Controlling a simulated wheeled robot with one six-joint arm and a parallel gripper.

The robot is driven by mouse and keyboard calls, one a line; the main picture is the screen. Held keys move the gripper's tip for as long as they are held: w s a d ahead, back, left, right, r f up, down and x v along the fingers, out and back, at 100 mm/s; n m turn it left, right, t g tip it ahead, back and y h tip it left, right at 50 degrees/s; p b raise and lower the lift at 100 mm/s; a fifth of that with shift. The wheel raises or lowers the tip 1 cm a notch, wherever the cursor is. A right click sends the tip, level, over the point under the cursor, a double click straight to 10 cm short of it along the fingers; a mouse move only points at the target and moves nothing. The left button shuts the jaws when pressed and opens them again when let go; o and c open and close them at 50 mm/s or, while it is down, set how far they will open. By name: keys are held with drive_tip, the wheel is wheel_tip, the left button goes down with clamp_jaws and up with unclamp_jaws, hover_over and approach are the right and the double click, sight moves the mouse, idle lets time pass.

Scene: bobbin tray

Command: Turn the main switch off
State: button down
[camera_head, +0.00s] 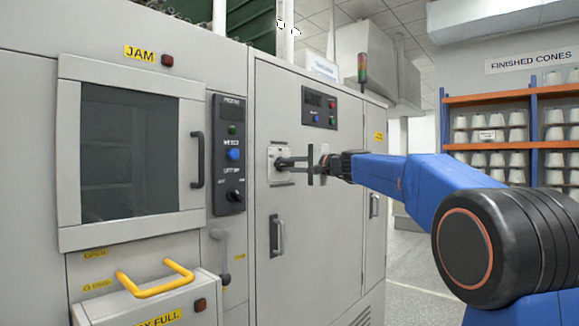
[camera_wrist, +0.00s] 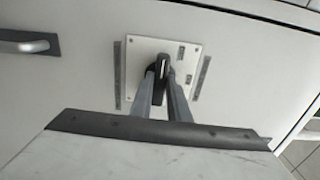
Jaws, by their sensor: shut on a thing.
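The main switch is a dark rotary handle (camera_wrist: 162,70) on a pale square plate (camera_wrist: 137,58) with small labels, fixed to the grey cabinet door. In the head view the plate (camera_head: 272,176) shows left of my gripper (camera_head: 284,163), which reaches in from the right. In the wrist view my gripper (camera_wrist: 165,88) has its two fingers on either side of the handle, shut on it. A white mark runs along the handle's face. The label words are too small to read.
A control panel with buttons (camera_head: 319,108) is above the switch. A door handle (camera_head: 277,236) is below it. A window door (camera_head: 125,150) and a yellow-handled box (camera_head: 155,278) stand to the left. Shelves of cones (camera_head: 510,93) are at the far right.

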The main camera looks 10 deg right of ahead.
idle(0.5)
drive_tip(key=c, duration=1.7)
unclamp_jaws()
drive_tip(key=v, duration=1.7)
drive_tip(key=shift+s+d, duration=0.1)
drive_tip(key=shift+s, duration=0.05)
